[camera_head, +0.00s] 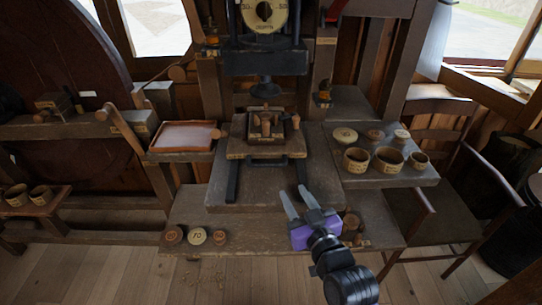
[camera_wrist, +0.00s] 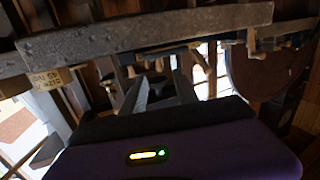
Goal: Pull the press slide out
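The press slide (camera_head: 240,150) is a wooden plate below the press head, at the middle of the head view. It lies over two dark rails, and a dark bar handle (camera_head: 278,162) shows at its front edge. A small wooden block with pegs (camera_head: 265,126) stands on it. My gripper (camera_head: 294,191) is open and empty, in front of the slide and a little to its right, apart from the handle. In the wrist view the two fingers (camera_wrist: 160,88) stand apart with nothing between them. I cannot clearly make out the slide there.
A dial (camera_head: 264,14) tops the press. Several cups and lids stand on the right shelf (camera_head: 365,183). Round wooden pieces (camera_head: 197,236) sit on the front step, left of my gripper, with more on its right. A shallow tray (camera_head: 185,151) is at left. A grey beam (camera_wrist: 150,35) crosses the wrist view.

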